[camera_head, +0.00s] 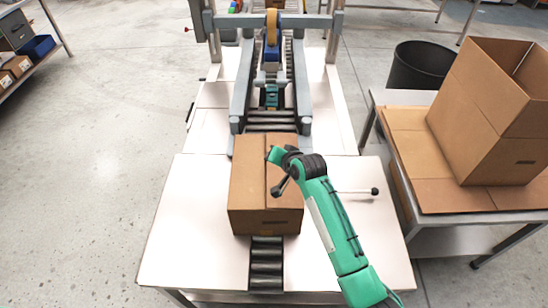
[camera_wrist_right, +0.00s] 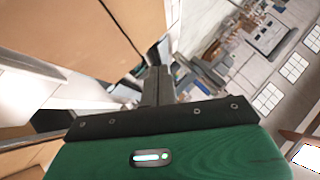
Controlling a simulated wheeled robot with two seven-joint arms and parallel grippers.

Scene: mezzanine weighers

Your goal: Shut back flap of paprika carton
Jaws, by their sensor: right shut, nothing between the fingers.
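The brown carton (camera_head: 248,180) stands on the roller conveyor in the head view. Its top looks covered by panels, with a seam running front to back. My arm hides part of the top's right side, and I cannot make out the back flap's exact angle. My right gripper (camera_head: 278,189) is over the carton's top right part; contact is unclear. In the right wrist view its fingers (camera_wrist_right: 158,85) are together and empty, with brown cardboard (camera_wrist_right: 75,35) close on the left. My left gripper is not in view.
Conveyor rollers (camera_head: 266,262) run through the white table (camera_head: 190,215). A taping machine (camera_head: 272,50) with side rails stands behind the carton. A knobbed rod (camera_head: 374,191) sticks out at right. A large open box (camera_head: 490,120) stands on a side table, near a black bin (camera_head: 420,66).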

